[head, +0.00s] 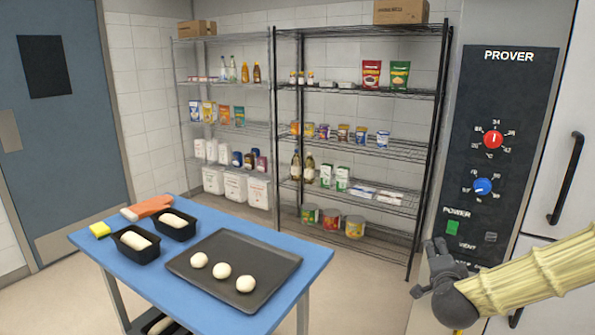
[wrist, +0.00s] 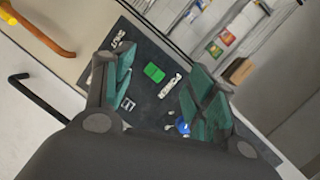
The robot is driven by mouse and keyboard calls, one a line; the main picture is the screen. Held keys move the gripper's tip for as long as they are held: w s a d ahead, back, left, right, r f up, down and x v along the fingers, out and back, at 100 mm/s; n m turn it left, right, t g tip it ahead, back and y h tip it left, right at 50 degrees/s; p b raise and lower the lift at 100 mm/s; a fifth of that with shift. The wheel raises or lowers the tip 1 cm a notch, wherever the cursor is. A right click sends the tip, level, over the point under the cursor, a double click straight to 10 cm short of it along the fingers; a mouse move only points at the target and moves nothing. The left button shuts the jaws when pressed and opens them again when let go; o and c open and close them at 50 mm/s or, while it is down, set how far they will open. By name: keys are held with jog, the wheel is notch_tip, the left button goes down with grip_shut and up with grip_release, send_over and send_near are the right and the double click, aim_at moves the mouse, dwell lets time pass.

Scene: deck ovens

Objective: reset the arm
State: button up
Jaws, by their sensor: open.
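My gripper (head: 440,268) is at the right of the head view, in front of the lower part of the prover panel (head: 490,120). In the wrist view my gripper (wrist: 160,98) has its green-padded fingers spread apart, with nothing between them. The panel (wrist: 150,55) shows beyond the fingers, with the green power button (wrist: 154,72) between them in the picture and a blue knob (wrist: 182,126) partly behind the right finger. The head view shows the red knob (head: 493,139), the blue knob (head: 482,187) and the green button (head: 452,228). Whether a finger touches the panel I cannot tell.
A white door with a black handle (head: 567,178) stands right of the panel. A blue table (head: 314,262) at lower left bears a dark tray (head: 262,262) with three dough balls, and two loaf tins. Wire shelves (head: 410,150) stand behind. Floor between table and panel is clear.

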jog(key=s+a+f+n+g+y, duration=0.25)
jog(key=s+a+f, duration=0.2)
jog(key=f, duration=0.45)
jog(key=s+a+f+n+g+y, duration=0.1)
jog(key=s+a+f+n+g, duration=0.25)
jog(key=f, duration=0.55)
jog(key=s+a+f+n+y, duration=0.1)
jog(key=s+a+f+n, duration=0.25)
jog(key=s+f, duration=0.4)
jog(key=s+a+f+n+g, duration=0.1)
jog(key=s+f+n+g, duration=0.1)
jog(key=s+f, duration=0.4)
jog(key=s+f+n+g, duration=0.3)
jog(key=s+f+g, duration=0.1)
jog(key=s, duration=0.8)
jog(key=s+a+f+n+g, duration=0.1)
jog(key=s+f+n+g, duration=0.1)
jog(key=s+f, duration=0.5)
jog(key=s, duration=0.3)
jog(key=shift+a+f+g, duration=0.3)
jog(key=shift+g, duration=0.1)
